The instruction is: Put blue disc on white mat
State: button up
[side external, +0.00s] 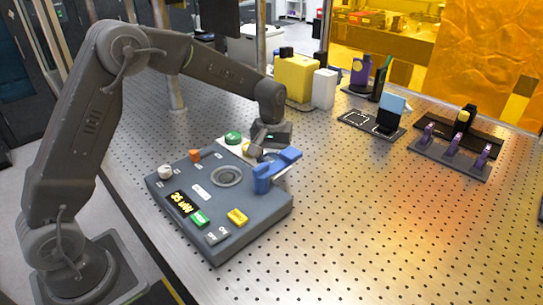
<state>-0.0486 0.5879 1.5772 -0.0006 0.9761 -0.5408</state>
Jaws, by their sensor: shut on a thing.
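A white mat (225,148) lies on the table behind the grey instrument, partly covered by my gripper and the instrument. A green disc (233,138) rests on its far left part. A yellow piece (247,148) shows on the mat right beside my gripper. My gripper (257,152) points down over the mat's right side, behind the blue bracket of the instrument. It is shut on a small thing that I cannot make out. I see no separate blue disc; the fingers and the blue bracket (278,168) hide that spot.
The grey instrument (262,218) with knobs, buttons and a round window stands close in front of my gripper. A yellow box (294,78) and white block (324,89) stand behind. Dark holders (452,150) stand at the right. The perforated table (365,225) is clear at front right.

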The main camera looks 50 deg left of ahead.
aim_at(272, 158)
jog(key=shift+f, duration=0.15)
jog(key=o, duration=0.9)
jog(key=shift+o, duration=0.2)
jog(key=s+r+m+t, duration=0.1)
jog(key=s+r, duration=0.2)
jog(key=r, duration=0.5)
jog(key=s+r+m, duration=0.1)
jog(key=s+r, duration=0.2)
jog(key=r, duration=0.6)
jog(key=s+d+f+m+t, duration=0.1)
jog(key=s+m+t, duration=0.3)
jog(key=s, duration=1.8)
jog(key=shift+d+f+m+t, duration=0.3)
jog(key=shift+d+f+m, duration=0.1)
jog(key=shift+d, duration=0.3)
